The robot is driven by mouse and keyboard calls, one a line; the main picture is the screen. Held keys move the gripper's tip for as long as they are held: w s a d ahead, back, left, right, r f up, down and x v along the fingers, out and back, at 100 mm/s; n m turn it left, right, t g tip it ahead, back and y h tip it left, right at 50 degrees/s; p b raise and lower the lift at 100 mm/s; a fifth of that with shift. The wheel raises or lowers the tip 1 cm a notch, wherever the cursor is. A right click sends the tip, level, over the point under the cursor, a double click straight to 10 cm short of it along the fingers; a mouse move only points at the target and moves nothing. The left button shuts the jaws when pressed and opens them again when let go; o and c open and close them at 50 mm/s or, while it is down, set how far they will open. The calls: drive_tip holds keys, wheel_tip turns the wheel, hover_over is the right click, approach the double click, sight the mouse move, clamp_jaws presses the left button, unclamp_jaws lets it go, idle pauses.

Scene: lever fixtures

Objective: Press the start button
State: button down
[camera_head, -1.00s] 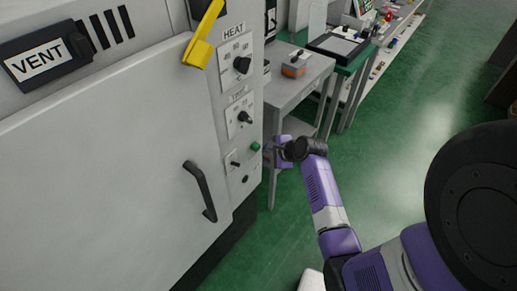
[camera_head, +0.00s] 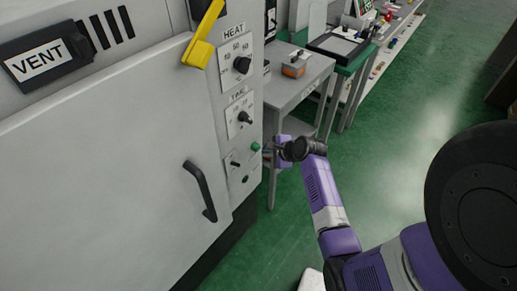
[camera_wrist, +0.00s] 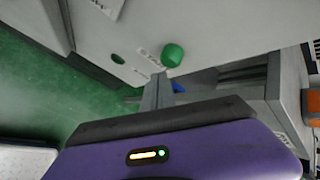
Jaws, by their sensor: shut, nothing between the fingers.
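The green start button (camera_head: 255,146) sticks out of the lower control panel near the right edge of the grey machine's front. It also shows in the wrist view (camera_wrist: 172,55), beside a partly legible label that appears to read START (camera_wrist: 149,56). My gripper (camera_head: 268,147) is just right of the button in the head view, its fingers pointing toward the panel. My gripper is shut and empty. In the wrist view its purple body fills the bottom, and the button is above it, seemingly a short gap away. Whether the fingertips touch the button cannot be told.
The HEAT knob (camera_head: 242,65) and a second knob (camera_head: 244,117) sit above the button, with a small toggle (camera_head: 235,164) to its lower left. A black door handle (camera_head: 200,190) protrudes further left. A grey table (camera_head: 308,80) stands behind my gripper. Green floor is open to the right.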

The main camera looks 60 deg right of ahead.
drive_tip(key=shift+w, duration=0.2)
drive_tip(key=shift+w+d, duration=0.1)
drive_tip(key=shift+w, duration=0.1)
drive_tip(key=shift+w+d+p, duration=0.15)
drive_tip(key=shift+w+p, duration=0.15)
drive_tip(key=shift+w, duration=0.25)
idle(0.8)
drive_tip(key=shift+s, duration=0.1)
drive_tip(key=shift+s+a+p, duration=0.25)
drive_tip(key=shift+s+p, duration=0.3)
drive_tip(key=shift+s, duration=0.3)
drive_tip(key=s+p, duration=0.1)
drive_tip(key=s, duration=0.1)
drive_tip(key=s+a+p, duration=0.1)
drive_tip(key=s, duration=0.2)
drive_tip(key=shift+a, duration=0.1)
idle(1.1)
